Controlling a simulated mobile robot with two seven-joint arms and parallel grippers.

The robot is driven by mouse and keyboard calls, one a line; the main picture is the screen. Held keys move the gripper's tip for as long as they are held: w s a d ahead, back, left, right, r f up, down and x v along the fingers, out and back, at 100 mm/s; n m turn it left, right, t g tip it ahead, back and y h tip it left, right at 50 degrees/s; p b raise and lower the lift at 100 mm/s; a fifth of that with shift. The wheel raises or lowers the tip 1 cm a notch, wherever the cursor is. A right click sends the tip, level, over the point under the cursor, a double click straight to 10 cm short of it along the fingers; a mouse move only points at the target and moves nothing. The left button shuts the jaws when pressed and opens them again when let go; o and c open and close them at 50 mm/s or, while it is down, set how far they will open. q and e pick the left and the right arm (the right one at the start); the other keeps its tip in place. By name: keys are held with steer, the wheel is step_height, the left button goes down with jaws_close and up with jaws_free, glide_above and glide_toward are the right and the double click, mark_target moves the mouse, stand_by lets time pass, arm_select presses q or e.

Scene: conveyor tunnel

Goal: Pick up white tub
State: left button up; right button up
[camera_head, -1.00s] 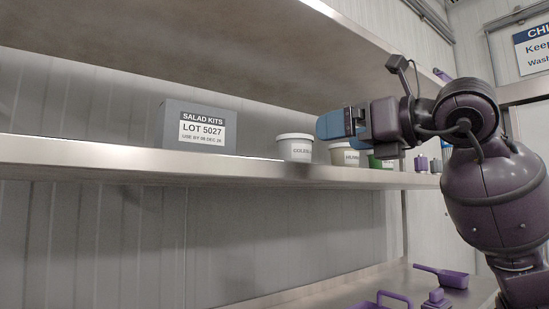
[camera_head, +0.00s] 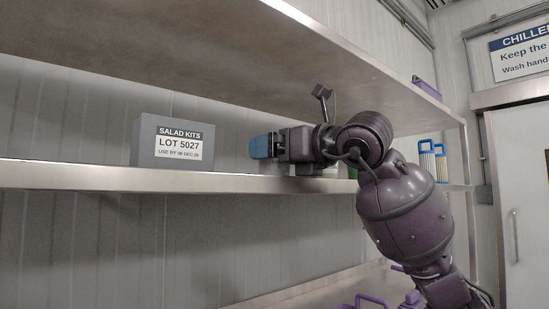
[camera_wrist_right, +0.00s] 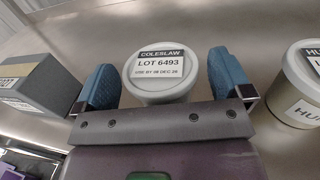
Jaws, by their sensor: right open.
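The white tub (camera_wrist_right: 157,80), labelled COLESLAW LOT 6493, shows in the right wrist view with its lid facing the camera. It stands on the metal shelf. My right gripper (camera_wrist_right: 164,68) is open, with one blue finger on either side of the tub; I cannot tell whether they touch it. In the head view my right gripper (camera_head: 260,147) is over the shelf, right of the grey carton, and largely hides the tub. My left gripper is not in view.
The grey SALAD KITS carton (camera_head: 172,142) stands left of the gripper on the shelf (camera_head: 80,176). A cream tub (camera_wrist_right: 300,88) stands to the right in the wrist view. An upper shelf (camera_head: 240,50) hangs overhead. Purple items (camera_head: 370,300) are below.

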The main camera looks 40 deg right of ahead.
steer(key=shift+w+a, duration=0.1)
steer(key=shift+w, duration=0.3)
steer(key=c, duration=0.9)
